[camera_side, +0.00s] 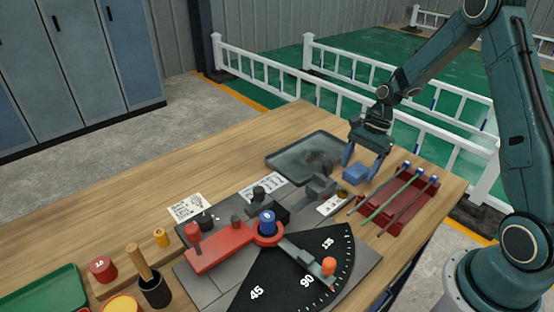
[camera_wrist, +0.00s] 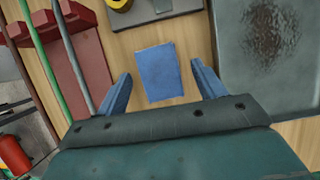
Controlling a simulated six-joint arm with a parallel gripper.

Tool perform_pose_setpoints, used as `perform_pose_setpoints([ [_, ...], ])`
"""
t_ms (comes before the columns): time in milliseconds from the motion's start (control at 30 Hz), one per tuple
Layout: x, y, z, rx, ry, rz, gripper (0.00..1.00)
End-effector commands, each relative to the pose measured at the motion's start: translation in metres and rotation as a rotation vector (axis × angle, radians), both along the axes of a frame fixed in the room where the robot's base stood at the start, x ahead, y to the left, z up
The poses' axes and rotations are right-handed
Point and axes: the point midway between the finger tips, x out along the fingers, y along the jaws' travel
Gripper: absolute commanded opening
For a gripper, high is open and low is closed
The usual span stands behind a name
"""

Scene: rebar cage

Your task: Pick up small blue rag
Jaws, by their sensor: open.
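The small blue rag (camera_side: 356,173) lies on the wooden table between the dark metal tray and the red rod rack. In the wrist view the rag (camera_wrist: 159,72) is a flat blue rectangle ahead of and between my fingers. My gripper (camera_side: 362,165) is above the rag, pointing down, with its blue fingers apart. In the wrist view my gripper (camera_wrist: 163,88) is open and empty, with one finger on each side of the rag's near end. Whether the fingertips touch the table cannot be told.
The dark tray (camera_side: 277,161) is close on one side, and the red rack (camera_side: 408,216) with rods (camera_side: 387,196) is close on the other. The bending tool with its red lever (camera_side: 222,248) stands in front. Bare table (camera_side: 240,147) lies left of the tray.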

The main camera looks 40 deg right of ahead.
Motion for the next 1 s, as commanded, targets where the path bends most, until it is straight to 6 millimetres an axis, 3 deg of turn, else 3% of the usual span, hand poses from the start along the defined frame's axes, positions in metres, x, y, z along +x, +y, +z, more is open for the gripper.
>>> perform_pose_setpoints([
  [133, 0.000, 0.000, 0.000, 0.000, 0.000, 0.000, 0.67],
  [367, 0.000, 0.000, 0.000, 0.000, -0.001, 0.000, 0.22],
  [767, 0.001, 0.000, 0.003, -0.001, -0.002, -0.001, 0.20],
  [1000, 0.001, 0.000, 0.021, -0.001, -0.004, 0.000, 0.20],
])
